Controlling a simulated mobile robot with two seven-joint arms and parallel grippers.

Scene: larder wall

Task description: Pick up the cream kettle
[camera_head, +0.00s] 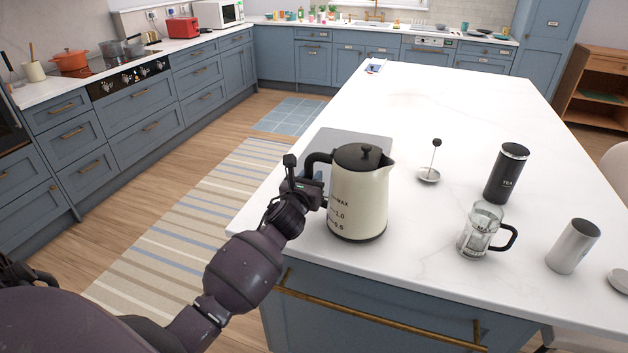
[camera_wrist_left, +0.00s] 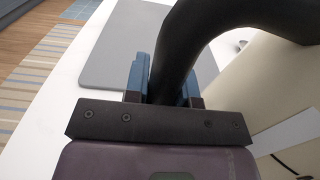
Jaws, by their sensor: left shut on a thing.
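The cream kettle (camera_head: 358,200) has a black lid, black handle and black base. It stands upright at the near left edge of the white island top in the head view. My left gripper (camera_head: 312,187) is at the kettle's left side, shut on its black handle. In the left wrist view, the blue-padded fingers (camera_wrist_left: 165,82) sit on either side of the black handle (camera_wrist_left: 185,45), with the cream body (camera_wrist_left: 285,95) to the right. I cannot tell whether the base touches the counter. My right gripper is not in view.
A grey board (camera_head: 345,143) lies behind the kettle. The island's far part is mostly clear.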

